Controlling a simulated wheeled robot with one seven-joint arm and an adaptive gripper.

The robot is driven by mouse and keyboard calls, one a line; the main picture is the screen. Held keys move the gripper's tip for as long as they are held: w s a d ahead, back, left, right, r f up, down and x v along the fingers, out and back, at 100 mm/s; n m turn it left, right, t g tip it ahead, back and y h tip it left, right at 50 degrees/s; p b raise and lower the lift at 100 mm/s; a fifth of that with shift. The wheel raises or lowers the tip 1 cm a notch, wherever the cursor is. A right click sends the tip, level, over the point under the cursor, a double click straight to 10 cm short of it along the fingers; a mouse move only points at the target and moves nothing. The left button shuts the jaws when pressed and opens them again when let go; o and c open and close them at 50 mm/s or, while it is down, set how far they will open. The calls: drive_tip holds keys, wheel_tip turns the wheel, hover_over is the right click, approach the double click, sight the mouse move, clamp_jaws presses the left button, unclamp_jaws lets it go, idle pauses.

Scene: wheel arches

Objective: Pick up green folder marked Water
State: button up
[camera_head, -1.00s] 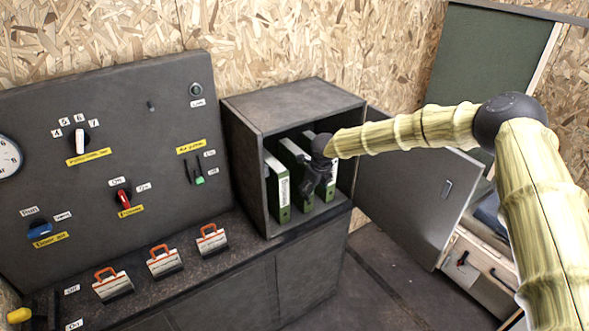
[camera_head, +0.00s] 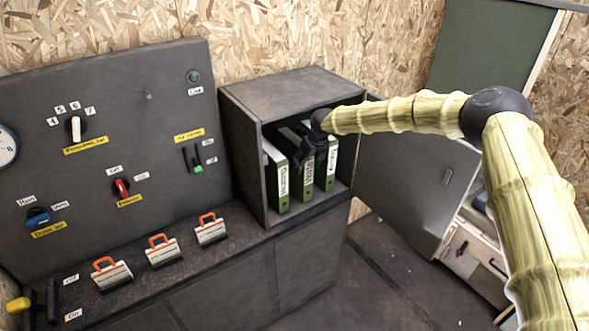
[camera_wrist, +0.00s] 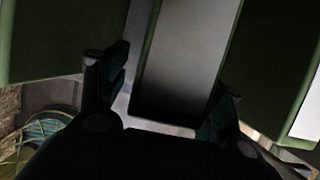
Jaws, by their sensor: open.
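Three green folders stand upright in the open grey cabinet: a left one (camera_head: 282,183), a middle one (camera_head: 307,185) and a right one (camera_head: 331,168). Each has a white spine label; the middle label may be the one marked Water, but the lettering is too small to be sure. My gripper (camera_head: 309,150) is open at the upper front of the middle folder and hides part of it. In the wrist view my gripper (camera_wrist: 172,72) has a finger on each side of a pale spine label (camera_wrist: 187,50). I cannot tell whether the fingers touch the folder.
The cabinet (camera_head: 290,88) has close side walls and a top above the folders. Its open door (camera_head: 405,185) stands to the right, below my forearm. A control panel (camera_head: 110,140) with switches and several orange-handled items (camera_head: 163,252) on the counter lie to the left.

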drive_tip(key=shift+w+a+f, duration=0.1)
drive_tip(key=shift+w+f, duration=0.2)
drive_tip(key=shift+f, duration=0.35)
clamp_jaws()
